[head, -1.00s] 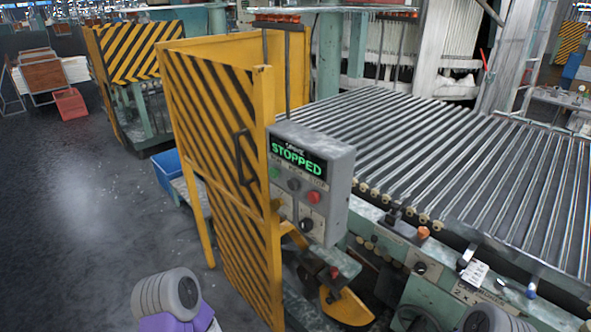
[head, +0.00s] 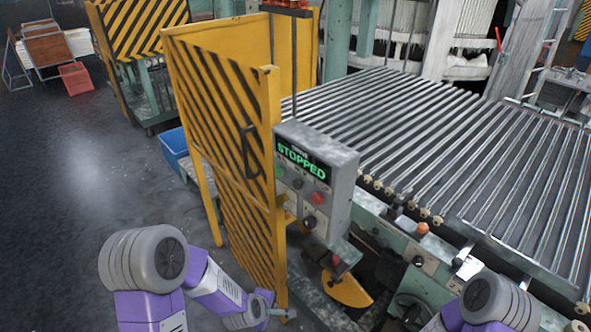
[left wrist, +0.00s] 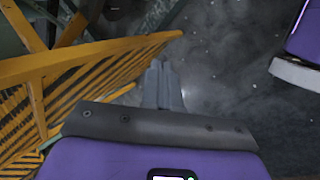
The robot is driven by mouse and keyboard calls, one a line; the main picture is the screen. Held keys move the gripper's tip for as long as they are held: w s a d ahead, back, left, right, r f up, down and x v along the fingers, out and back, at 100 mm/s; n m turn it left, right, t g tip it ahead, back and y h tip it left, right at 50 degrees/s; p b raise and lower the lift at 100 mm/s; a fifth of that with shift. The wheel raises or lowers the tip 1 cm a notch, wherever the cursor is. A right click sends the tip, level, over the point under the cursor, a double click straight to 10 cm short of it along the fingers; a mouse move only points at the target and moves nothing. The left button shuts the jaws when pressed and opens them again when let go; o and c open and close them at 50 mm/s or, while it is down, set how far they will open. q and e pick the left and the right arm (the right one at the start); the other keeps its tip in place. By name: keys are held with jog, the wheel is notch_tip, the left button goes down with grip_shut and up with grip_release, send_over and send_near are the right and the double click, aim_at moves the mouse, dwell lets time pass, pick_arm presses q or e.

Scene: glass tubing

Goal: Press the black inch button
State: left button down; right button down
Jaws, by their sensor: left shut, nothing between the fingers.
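A grey control box (head: 337,190) with a green STOPPED display (head: 302,162) stands beside the yellow gate. Below the display are a green button (head: 280,172), a dark middle button (head: 298,184) that looks like the black inch button, and a red button (head: 317,198). A black knob (head: 309,222) sits lower; the small labels are unreadable. My left gripper (head: 289,313) is low at the bottom edge, below the box and well apart from it. In the left wrist view its fingers (left wrist: 164,86) are together and empty. The box is not recognisable there. My right gripper is out of view.
The yellow gate with black stripes (head: 222,130) stands left of the box and close to my left gripper. A roller conveyor (head: 430,140) lies behind the box. A blue bin (head: 174,150) sits behind the gate. Open floor (head: 80,210) is at left.

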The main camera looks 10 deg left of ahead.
aim_at(298, 184)
pick_arm(q)
jog(key=w+a+r+n+t+p, duration=0.1)
jog(key=r+n, duration=0.4)
jog(key=r, duration=0.5)
jog(key=w+a+r+n+t+y+p, duration=0.1)
jog(key=w+r+n+t+p, duration=0.2)
jog(key=r+n, duration=0.3)
jog(key=w+a+r+n+t+p, duration=0.2)
jog(key=r+n, duration=0.4)
jog(key=r, duration=0.8)
jog(key=shift+w+r+y+p, duration=0.4)
jog(key=shift+w+p, duration=0.5)
jog(key=shift+w, duration=0.3)
jog(key=shift+w+d, duration=0.1)
jog(key=shift+d, duration=0.05)
jog(key=w+d+p, duration=0.3)
jog(key=w+d, duration=0.2)
jog(key=w, duration=0.1)
jog(key=shift+w+d, duration=0.15)
jog(key=shift+w, duration=0.2)
jog(key=shift+w, duration=0.1)
